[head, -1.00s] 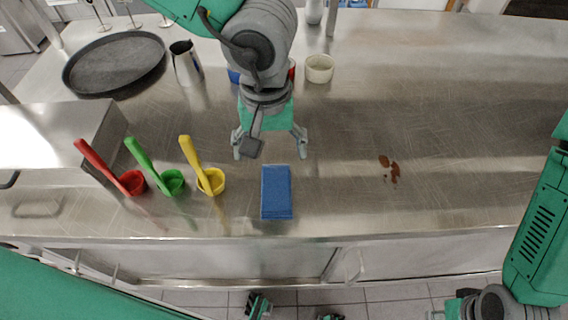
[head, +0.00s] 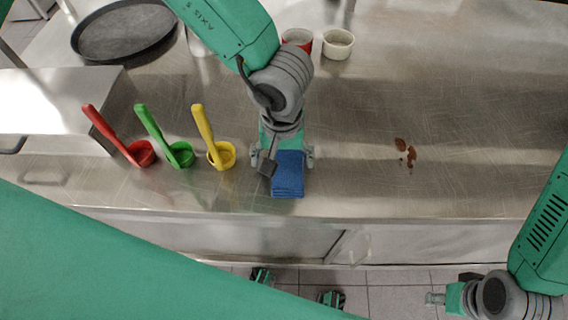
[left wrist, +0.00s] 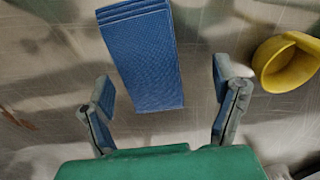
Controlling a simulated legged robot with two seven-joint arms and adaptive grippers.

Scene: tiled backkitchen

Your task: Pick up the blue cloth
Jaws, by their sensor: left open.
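The folded blue cloth (head: 288,176) lies flat on the steel counter near its front edge. It also shows in the left wrist view (left wrist: 143,55), with its folded end at the top. My left gripper (head: 283,163) is over the cloth's back end, fingers spread to either side. In the left wrist view the open fingers of my left gripper (left wrist: 165,100) are apart, and the cloth's near end reaches between their tips without visible contact. My right gripper (head: 436,299) is at the lower right, in front of the counter and away from the cloth; its finger opening is too small to tell.
Red (head: 141,153), green (head: 181,155) and yellow (head: 222,155) scoops stand left of the cloth. Brown stains (head: 406,150) mark the counter to the right. A white bowl (head: 338,44), a red bowl (head: 297,38) and a dark round tray (head: 124,32) are at the back. The counter right of the cloth is mostly clear.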

